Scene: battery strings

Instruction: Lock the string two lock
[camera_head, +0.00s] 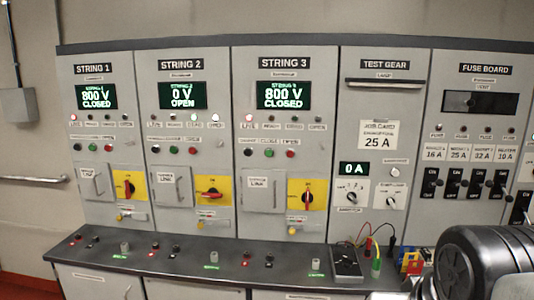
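The STRING 2 panel (182,130) stands second from the left. Its display (182,95) reads 0 V OPEN. Its red rotary handle (211,191) lies roughly horizontal on a yellow plate. A white-labelled door (171,187) is beside the handle and looks shut. A dark, rounded link of my arm fills the lower right. My gripper's fingertips do not show.
STRING 1 (96,95) and STRING 3 (283,95) read 800 V CLOSED, with handles upright. A dark counter (180,262) juts out below, bearing small knobs. A meter (345,262) with leads and small red, yellow and blue objects (412,262) lie at its right.

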